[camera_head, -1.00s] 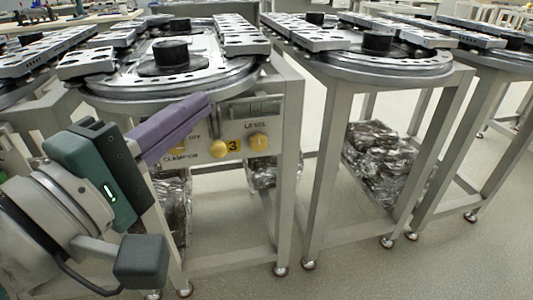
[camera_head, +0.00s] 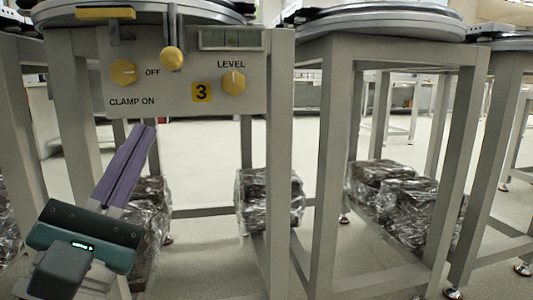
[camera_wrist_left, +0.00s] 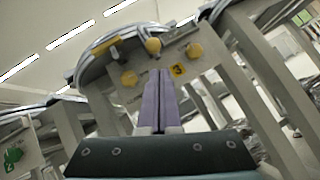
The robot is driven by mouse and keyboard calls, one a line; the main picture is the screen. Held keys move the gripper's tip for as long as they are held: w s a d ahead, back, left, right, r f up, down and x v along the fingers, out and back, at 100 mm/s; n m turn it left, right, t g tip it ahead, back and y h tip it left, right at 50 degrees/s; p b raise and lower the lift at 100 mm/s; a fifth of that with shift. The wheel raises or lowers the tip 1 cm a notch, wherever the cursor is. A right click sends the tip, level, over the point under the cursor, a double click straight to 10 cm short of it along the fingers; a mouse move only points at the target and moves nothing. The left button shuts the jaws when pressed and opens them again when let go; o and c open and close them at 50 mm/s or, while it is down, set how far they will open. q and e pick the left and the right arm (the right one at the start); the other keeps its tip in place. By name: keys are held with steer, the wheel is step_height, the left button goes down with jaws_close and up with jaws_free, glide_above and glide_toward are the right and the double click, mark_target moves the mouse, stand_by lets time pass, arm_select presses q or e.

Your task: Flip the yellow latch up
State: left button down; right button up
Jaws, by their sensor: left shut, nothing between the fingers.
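A grey panel (camera_head: 215,103) sits under the round table top and bears yellow parts. A yellow bar (camera_head: 105,13) lies level at its upper left, just under the rim. A metal lever with a yellow ball end (camera_head: 172,57) hangs down to its right. I cannot tell for sure which of the two is the latch. In the left wrist view the bar (camera_wrist_left: 106,47) and the ball end (camera_wrist_left: 153,46) show beyond the fingers. My left gripper (camera_head: 146,130), with purple fingers, is shut and empty, below the panel's lower edge and apart from it. My right gripper is out of view.
Yellow knobs (camera_head: 123,73) and (camera_head: 232,82) sit on the panel by the CLAMP ON, OFF and LEVEL markings, with a "3" label between. Table legs (camera_head: 280,160) stand to the right. Plastic-wrapped bundles (camera_head: 268,200) lie on low shelves. The floor between the frames is bare.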

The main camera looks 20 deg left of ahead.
arm_select(q)
steer(key=f+n+y+b, duration=0.1)
steer(key=f+n+b, duration=0.1)
steer(key=a+f+n+y+b, duration=0.1)
steer(key=f+n+y+b, duration=0.1)
steer(key=f, duration=0.1)
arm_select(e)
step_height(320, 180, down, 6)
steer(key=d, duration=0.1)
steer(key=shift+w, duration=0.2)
arm_select(q)
steer(key=w+a+r, duration=0.1)
steer(key=w+r, duration=0.6)
steer(key=r, duration=0.3)
steer(key=shift+w+r+b, duration=0.25)
steer(key=shift+r+b, duration=0.1)
steer(key=shift+b, duration=0.05)
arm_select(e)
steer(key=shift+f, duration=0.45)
arm_select(q)
steer(key=shift+a, duration=0.1)
